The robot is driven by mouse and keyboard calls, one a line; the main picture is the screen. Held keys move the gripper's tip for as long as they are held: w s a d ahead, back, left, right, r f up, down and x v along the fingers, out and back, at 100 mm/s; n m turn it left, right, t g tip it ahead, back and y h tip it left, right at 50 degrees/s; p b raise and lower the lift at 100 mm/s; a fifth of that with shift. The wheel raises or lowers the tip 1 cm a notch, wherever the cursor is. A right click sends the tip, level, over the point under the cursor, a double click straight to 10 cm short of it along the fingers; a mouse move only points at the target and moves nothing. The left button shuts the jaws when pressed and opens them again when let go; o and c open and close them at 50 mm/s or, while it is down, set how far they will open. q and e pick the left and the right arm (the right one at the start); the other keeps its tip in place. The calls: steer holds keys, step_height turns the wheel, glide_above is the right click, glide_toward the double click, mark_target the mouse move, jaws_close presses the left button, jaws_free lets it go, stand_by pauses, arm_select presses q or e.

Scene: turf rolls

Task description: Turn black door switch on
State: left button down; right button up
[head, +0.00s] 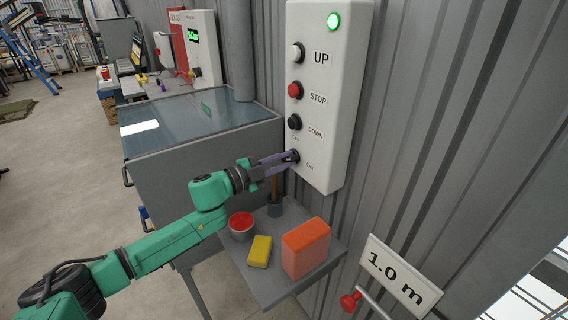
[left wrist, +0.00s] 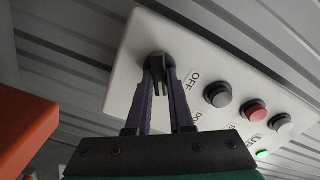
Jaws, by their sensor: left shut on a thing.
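The black door switch (head: 295,153) is a small knob at the bottom of the white control box (head: 332,60) on the corrugated wall. OFF and ON labels stand beside it. My left gripper (head: 289,157) reaches it from the left, and its purple fingers are shut on the knob. In the left wrist view the fingers (left wrist: 167,72) close around the black switch (left wrist: 157,57), which they partly hide. Its exact angle is hard to tell. My right gripper is not in view.
Above the switch sit black DOWN (head: 294,122), red STOP (head: 293,90) and white UP (head: 297,53) buttons and a lit green lamp (head: 333,21). Below, a small shelf (head: 270,290) holds a red-topped can (head: 241,226), yellow block (head: 260,251) and orange block (head: 306,248). A grey cabinet (head: 200,160) stands left.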

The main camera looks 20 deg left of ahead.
arm_select(q)
steer(key=m+b, duration=0.2)
steer(key=m, duration=0.4)
steer(key=shift+f, duration=0.15)
stand_by(0.3)
steer(key=shift+d, duration=0.1)
steer(key=c, duration=0.8)
jaws_free()
steer(key=shift+s+a+f+b, duration=0.15)
steer(key=shift+s+a+b, duration=0.25)
steer(key=shift+b, duration=0.15)
steer(key=b+v, duration=0.5)
steer(key=v, duration=0.8)
steer(key=shift+s+r+b, duration=0.2)
steer(key=shift+s+b, duration=0.05)
steer(key=shift+b, duration=0.05)
